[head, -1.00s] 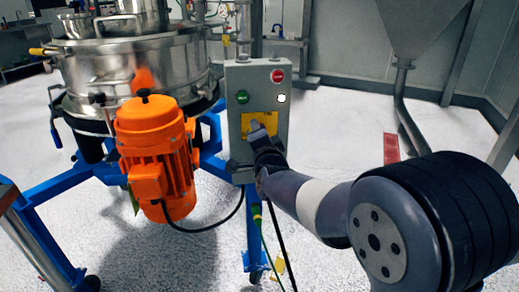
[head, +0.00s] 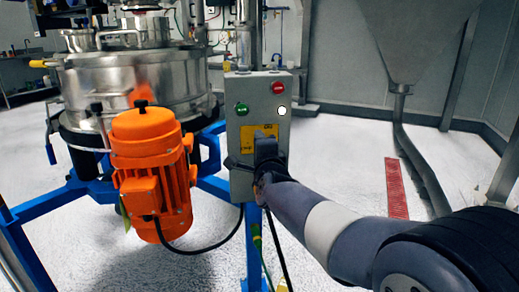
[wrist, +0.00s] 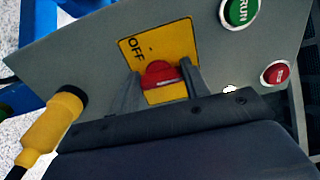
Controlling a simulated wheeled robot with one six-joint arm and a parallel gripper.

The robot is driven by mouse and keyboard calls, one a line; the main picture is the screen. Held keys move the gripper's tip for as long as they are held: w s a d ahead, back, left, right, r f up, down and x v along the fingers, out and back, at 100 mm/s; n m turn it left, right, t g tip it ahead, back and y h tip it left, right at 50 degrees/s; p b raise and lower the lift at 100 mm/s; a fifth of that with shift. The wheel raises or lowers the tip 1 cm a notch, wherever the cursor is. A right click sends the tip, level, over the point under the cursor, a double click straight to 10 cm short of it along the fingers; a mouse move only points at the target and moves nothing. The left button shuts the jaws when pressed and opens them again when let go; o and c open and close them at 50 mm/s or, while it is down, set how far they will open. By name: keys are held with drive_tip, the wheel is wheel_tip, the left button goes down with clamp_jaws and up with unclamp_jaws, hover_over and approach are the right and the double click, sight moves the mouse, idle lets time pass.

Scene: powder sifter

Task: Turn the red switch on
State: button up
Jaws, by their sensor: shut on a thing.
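The red switch (wrist: 160,75) sits on a yellow plate (wrist: 133,48) marked OFF, on the grey control box (wrist: 85,45). In the wrist view my gripper (wrist: 160,72) has one finger on each side of the switch and is shut on it. In the head view my gripper (head: 266,143) is against the front of the control box (head: 240,85), over the yellow plate (head: 247,133). There it hides the switch.
A green RUN button (wrist: 240,10) and a red button (wrist: 276,73) are close by on the box. A yellow cable connector (wrist: 50,125) is at the wrist view's left. The orange motor (head: 150,150) and steel sifter (head: 140,80) stand left of the box.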

drive_tip(key=o, duration=1)
drive_tip(key=p+v, duration=0.2)
drive_tip(key=v, duration=0.8)
drive_tip(key=shift+s, duration=0.35)
drive_tip(key=shift+d, duration=0.1)
drive_tip(key=b+x, duration=0.1)
drive_tip(key=x, duration=0.9)
drive_tip(key=shift+w+b, duration=0.3)
drive_tip(key=shift+w, duration=0.1)
